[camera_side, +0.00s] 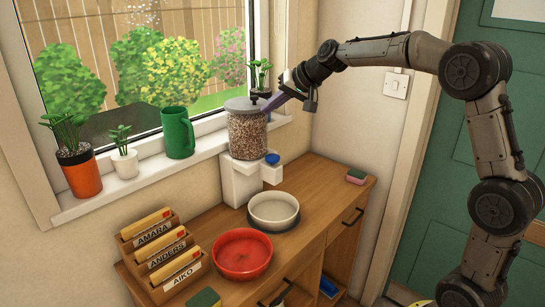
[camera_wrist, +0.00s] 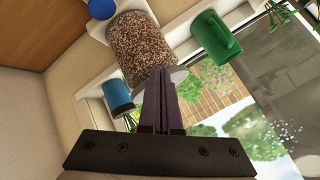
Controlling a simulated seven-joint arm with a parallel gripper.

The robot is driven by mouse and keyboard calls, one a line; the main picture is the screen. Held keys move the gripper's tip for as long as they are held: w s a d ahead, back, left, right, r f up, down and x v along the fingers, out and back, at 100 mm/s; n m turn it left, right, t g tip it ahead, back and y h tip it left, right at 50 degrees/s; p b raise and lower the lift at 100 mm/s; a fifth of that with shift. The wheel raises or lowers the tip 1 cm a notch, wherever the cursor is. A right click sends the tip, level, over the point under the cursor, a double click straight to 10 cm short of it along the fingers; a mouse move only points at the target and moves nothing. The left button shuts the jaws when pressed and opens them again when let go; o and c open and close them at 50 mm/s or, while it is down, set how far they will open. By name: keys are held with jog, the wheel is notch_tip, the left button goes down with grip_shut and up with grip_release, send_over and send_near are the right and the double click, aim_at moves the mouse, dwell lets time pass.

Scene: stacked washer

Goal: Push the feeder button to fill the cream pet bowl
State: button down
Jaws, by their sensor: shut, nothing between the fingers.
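The feeder (camera_side: 247,135) is a clear jar of brown kibble with a grey lid on a white base. Its blue button (camera_side: 272,158) sits on the base's right side; it also shows at the wrist view's top left (camera_wrist: 102,9). The cream bowl (camera_side: 274,224) stands on the cabinet below the spout, and I see no kibble in it. My gripper (camera_side: 266,109) is high beside the jar's lid, above the button and apart from it. Its purple fingers (camera_wrist: 162,72) are shut and empty, and they overlap the jar's lower edge in the wrist view.
A red bowl (camera_side: 242,268) stands in front of the cream bowl. A letter rack (camera_side: 160,258) is at left and a pink sponge (camera_side: 356,176) at right. A green mug (camera_side: 178,133) and potted plants line the windowsill.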

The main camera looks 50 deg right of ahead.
aim_at(271, 156)
jog(key=shift+g, duration=0.3)
jog(key=d+f, duration=0.1)
jog(key=f, duration=0.1)
jog(key=d+f, duration=0.1)
jog(key=shift+w+d+f, duration=0.25)
jog(key=shift+d+f, duration=0.05)
jog(key=shift+f, duration=4.35)
jog(key=shift+f, duration=0.1)
jog(key=shift+f, duration=0.35)
jog(key=shift+f, duration=0.9)
